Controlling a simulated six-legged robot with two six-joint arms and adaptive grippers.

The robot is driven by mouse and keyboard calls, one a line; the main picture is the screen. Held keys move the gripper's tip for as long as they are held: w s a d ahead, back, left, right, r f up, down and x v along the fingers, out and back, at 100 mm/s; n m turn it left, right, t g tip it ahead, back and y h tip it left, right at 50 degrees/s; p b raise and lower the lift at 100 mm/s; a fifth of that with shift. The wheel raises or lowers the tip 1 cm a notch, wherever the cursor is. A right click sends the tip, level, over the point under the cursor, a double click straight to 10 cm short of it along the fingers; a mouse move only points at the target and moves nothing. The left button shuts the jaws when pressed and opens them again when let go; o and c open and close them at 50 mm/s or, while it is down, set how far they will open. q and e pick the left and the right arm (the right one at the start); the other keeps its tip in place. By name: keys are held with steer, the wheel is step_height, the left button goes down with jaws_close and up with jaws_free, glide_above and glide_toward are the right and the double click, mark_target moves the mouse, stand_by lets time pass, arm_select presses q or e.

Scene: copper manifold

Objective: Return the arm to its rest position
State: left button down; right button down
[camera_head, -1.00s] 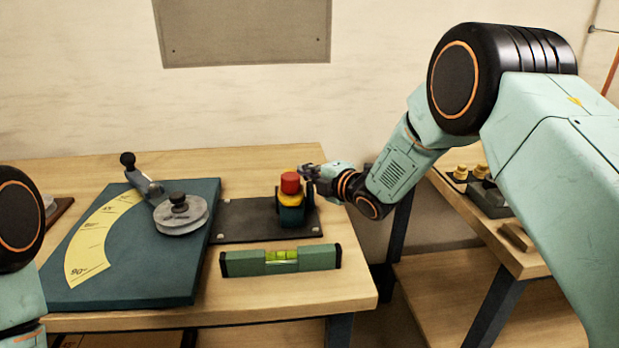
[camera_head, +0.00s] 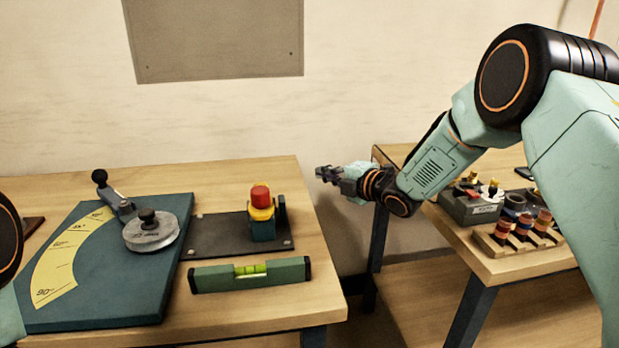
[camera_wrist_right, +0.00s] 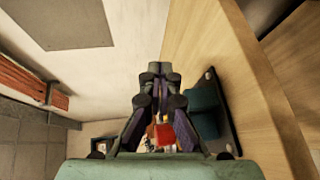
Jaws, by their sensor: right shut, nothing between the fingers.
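My right gripper (camera_head: 325,174) is at the gap between the two tables in the head view, to the right of the red-topped button (camera_head: 261,197) and apart from it. Its fingers are shut with nothing between them. In the right wrist view the fingers (camera_wrist_right: 159,78) meet at the middle of the picture. My left gripper is out of view; only a part of my left arm shows at the left edge.
The left table (camera_head: 270,322) bears a lever dial on a teal board (camera_head: 110,300), the button on a dark plate (camera_head: 207,240) and a green spirit level (camera_head: 212,279). The right table (camera_head: 500,268) bears a grey block (camera_head: 470,208) and a wooden rack (camera_head: 500,246). A grey panel (camera_head: 215,40) hangs on the wall.

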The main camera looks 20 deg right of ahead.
steer(key=s+f+m+g+h, duration=0.4)
steer(key=s+f+m+g, duration=0.1)
steer(key=s+f+m, duration=1.45)
steer(key=s+f+m+g+h, duration=0.1)
steer(key=s+f+g, duration=0.2)
steer(key=s, duration=0.8)
steer(key=s+f+m+g+b, duration=0.1)
steer(key=s+f+g, duration=0.2)
steer(key=s, duration=0.8)
steer(key=s+f+m+g+h, duration=0.1)
steer(key=s+f, duration=0.5)
steer(key=s, duration=0.6)
steer(key=shift+a+f+m+g+h, duration=0.2)
steer(key=shift+f+m+g+h, duration=0.2)
steer(key=shift+g, duration=0.8)
